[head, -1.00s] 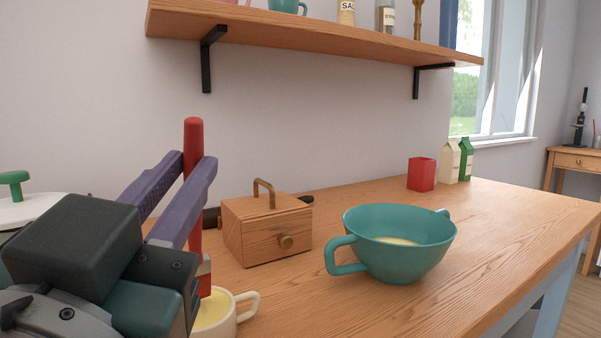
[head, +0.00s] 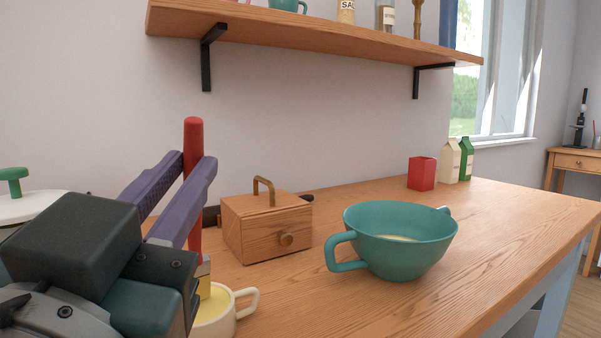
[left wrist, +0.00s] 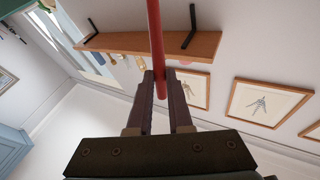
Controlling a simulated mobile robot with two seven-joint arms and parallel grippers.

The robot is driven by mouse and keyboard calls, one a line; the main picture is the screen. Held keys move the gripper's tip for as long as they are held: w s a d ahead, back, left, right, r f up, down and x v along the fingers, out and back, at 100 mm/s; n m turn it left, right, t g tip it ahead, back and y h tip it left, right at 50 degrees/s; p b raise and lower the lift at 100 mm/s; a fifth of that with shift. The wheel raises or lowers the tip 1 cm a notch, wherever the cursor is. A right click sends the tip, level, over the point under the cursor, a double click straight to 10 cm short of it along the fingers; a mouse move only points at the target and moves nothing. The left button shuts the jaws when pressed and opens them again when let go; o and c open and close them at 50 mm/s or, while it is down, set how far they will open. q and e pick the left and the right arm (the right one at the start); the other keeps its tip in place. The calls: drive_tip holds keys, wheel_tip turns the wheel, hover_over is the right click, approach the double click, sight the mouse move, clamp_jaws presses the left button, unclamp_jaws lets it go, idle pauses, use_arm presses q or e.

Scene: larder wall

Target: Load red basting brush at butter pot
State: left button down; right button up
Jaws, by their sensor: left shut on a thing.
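The red basting brush (head: 194,132) stands upright in my left gripper (head: 193,160), whose purple fingers are shut on its handle. The handle also shows between the fingers in the left wrist view (left wrist: 155,35). The butter pot (head: 243,303) is a cream cup with a handle and yellow contents, partly hidden behind my left gripper. The brush's lower end is at the pot's opening and now looks yellow. Whether it touches the butter is hard to tell. My right gripper is not in view.
A teal two-handled bowl (head: 395,255) with pale contents stands right of the pot. A wooden box (head: 268,235) with a knob and brass handle sits behind. A red container (head: 421,174) and cartons (head: 448,162) stand farther back. A wall shelf (head: 320,38) hangs above. The counter's right side is clear.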

use_arm(q)
drive_tip(key=shift+f+b, duration=0.25)
drive_tip(key=shift+b, duration=0.15)
idle(1.2)
wheel_tip(320, 180, up, 7)
drive_tip(key=p, duration=0.5)
drive_tip(key=shift+r, duration=0.15)
idle(0.5)
